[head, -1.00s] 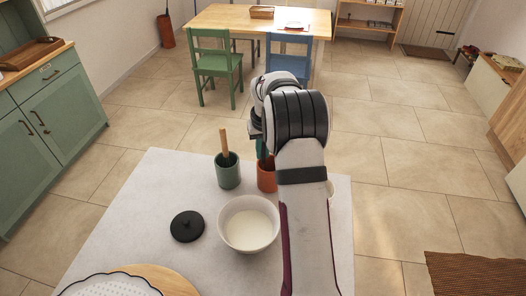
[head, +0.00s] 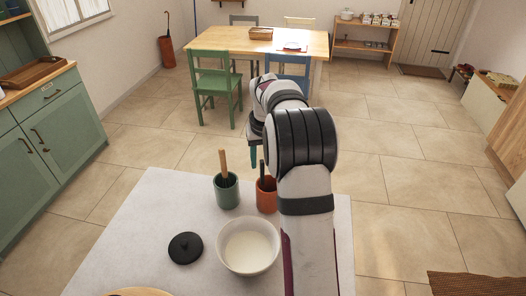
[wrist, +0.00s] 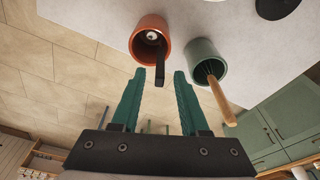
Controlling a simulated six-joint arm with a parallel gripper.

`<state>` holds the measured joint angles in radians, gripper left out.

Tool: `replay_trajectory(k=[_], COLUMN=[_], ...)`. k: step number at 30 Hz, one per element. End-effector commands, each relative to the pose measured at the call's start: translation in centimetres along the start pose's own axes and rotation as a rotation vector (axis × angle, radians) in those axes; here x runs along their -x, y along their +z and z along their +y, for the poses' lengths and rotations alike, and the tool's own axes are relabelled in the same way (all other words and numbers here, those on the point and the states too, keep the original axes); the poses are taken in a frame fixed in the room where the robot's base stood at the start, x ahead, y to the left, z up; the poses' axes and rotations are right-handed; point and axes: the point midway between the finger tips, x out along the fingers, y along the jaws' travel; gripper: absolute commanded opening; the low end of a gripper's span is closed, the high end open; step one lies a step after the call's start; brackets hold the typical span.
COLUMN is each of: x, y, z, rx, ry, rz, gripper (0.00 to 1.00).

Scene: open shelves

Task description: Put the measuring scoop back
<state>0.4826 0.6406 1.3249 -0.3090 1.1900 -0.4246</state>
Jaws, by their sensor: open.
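A dark-handled utensil (wrist: 160,68), which looks like the measuring scoop, stands in the orange cup (wrist: 137,46). Its dark handle leans over the rim, and a small pale round part shows inside. In the head view the handle (head: 262,170) rises from the orange cup (head: 268,201). My gripper (wrist: 160,72) is open, with its teal fingers apart and nothing held between them. In the head view one finger of my gripper (head: 254,153) shows above and behind the cups, clear of them. My arm hides part of the table's right side.
A green cup (head: 227,196) with a wooden-handled utensil (head: 223,162) stands left of the orange cup. A white bowl (head: 248,258) with pale contents and a black lid (head: 186,248) sit nearer. The pale table (head: 140,225) is clear at left.

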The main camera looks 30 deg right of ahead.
Motion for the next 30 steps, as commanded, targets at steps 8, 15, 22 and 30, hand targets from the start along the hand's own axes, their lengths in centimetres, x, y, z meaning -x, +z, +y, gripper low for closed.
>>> replay_trajectory(k=[8, 15, 22, 30], x=[6.0, 7.3, 12.8, 10.7], y=[0.0, 0.8, 18.1, 37.9], z=[0.0, -0.9, -11.1, -12.6], rx=[0.0, -0.001, -0.037, -0.094], ry=[0.001, -0.007, -0.096, -0.129], rz=[0.001, -0.004, -0.105, -0.238], gripper=[0.44, 0.44, 0.44, 0.44])
